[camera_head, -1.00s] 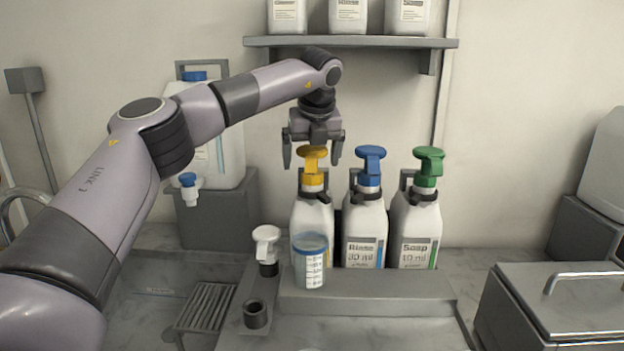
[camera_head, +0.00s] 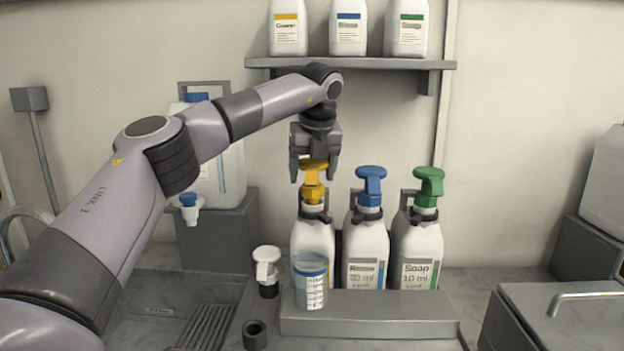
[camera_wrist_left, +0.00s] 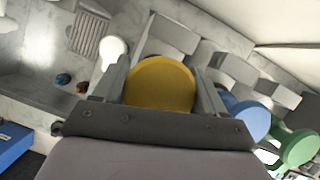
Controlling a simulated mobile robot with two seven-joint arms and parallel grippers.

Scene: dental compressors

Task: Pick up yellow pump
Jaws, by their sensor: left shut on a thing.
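The yellow pump (camera_head: 313,190) stands upright at the neck of the left white bottle (camera_head: 312,240) in the row. Its head sits slightly higher than the blue one beside it. My left gripper (camera_head: 314,176) points down from above and is shut on the yellow pump head, one finger on each side. In the left wrist view the round yellow top (camera_wrist_left: 160,84) lies between the fingers of my left gripper (camera_wrist_left: 160,88). I cannot tell whether the pump's lower end is clear of the bottle. My right gripper is not in view.
Bottles with a blue pump (camera_head: 370,185) and a green pump (camera_head: 428,187) stand close on the right. A clear measuring cup (camera_head: 310,285) and a white-topped fitting (camera_head: 266,262) are in front. A shelf (camera_head: 350,63) with bottles is behind, above the gripper.

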